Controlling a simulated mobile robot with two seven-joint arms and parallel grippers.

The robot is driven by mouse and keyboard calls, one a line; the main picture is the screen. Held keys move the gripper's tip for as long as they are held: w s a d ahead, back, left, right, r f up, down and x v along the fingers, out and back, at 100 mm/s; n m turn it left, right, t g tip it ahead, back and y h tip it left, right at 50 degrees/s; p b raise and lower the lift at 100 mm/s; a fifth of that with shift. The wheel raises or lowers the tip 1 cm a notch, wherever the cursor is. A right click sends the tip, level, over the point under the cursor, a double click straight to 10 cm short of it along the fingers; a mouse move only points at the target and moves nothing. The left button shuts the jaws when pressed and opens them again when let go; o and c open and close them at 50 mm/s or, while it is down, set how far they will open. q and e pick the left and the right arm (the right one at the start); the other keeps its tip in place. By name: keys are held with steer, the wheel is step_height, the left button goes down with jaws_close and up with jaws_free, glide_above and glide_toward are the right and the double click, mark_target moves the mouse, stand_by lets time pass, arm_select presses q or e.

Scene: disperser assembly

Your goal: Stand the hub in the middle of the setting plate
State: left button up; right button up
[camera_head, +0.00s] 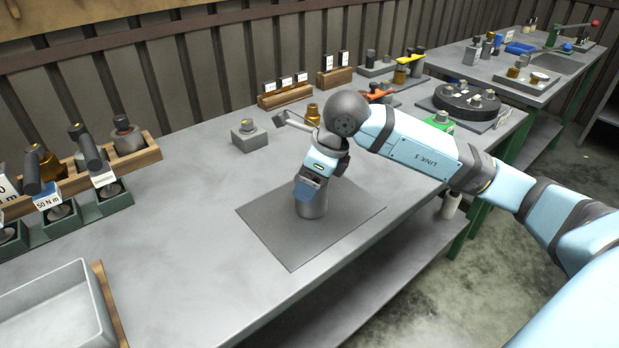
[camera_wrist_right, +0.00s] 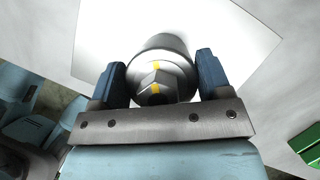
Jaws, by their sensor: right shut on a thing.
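The setting plate (camera_head: 275,240) is a flat dark grey square on the bench in the head view. My right gripper (camera_head: 312,192) points down over the plate's middle and is shut on the hub (camera_head: 311,209), a grey cylinder. The hub looks upright, with its lower end at or just above the plate; I cannot tell whether it touches. In the right wrist view, the hub (camera_wrist_right: 158,84) sits between the two blue fingers, its end with a yellow mark facing the camera. The fingers hide part of the hub in the head view. My left gripper is not in view.
A grey block with a small part (camera_head: 249,136) stands behind the plate. Torque tools in green stands (camera_head: 103,197) and a grey tray (camera_head: 55,310) are at the left. Fixtures and a dark round carousel (camera_head: 462,101) stand at the back right. Bench left of the plate is clear.

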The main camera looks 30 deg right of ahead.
steer(key=shift+f, duration=0.1)
steer(key=o, duration=1.6)
steer(key=shift+c, duration=0.2)
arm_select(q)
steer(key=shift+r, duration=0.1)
arm_select(e)
steer(key=shift+r, duration=0.3)
arm_select(q)
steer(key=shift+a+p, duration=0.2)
steer(key=shift+p, duration=0.7)
arm_select(e)
steer(key=v, duration=1.1)
steer(key=shift+s+r, duration=0.15)
steer(key=shift+r, duration=0.15)
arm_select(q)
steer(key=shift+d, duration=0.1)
arm_select(e)
steer(key=shift+d, duration=0.1)
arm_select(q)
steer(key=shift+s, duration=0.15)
